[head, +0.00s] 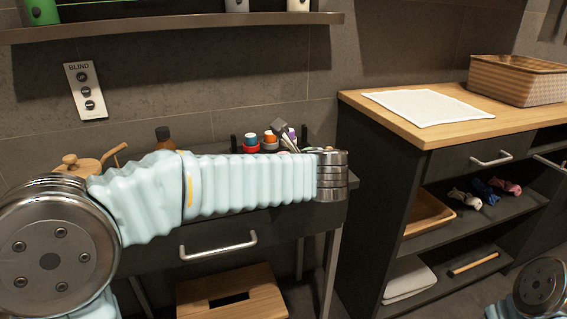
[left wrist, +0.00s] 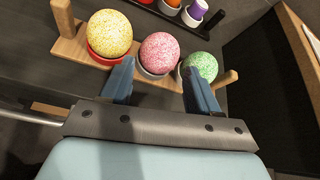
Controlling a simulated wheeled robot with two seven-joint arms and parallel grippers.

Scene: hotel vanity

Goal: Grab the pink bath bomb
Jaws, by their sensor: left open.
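The pink bath bomb (left wrist: 159,53) is a speckled ball in the left wrist view, in the middle of a row on a wooden holder (left wrist: 70,46). A yellow bath bomb (left wrist: 110,33) is on its left and a green one (left wrist: 201,66) on its right. My left gripper (left wrist: 158,78) is open, its two blue fingers pointing toward the pink ball, with the ball just beyond and between the fingertips. In the head view my left arm hides the bath bombs, and the fingers are out of sight there. My right gripper is not in view.
Small coloured bottles (head: 269,140) stand in a dark rack behind the holder. A wood-topped cabinet with a white towel (head: 427,107) and woven basket (head: 518,80) is at right.

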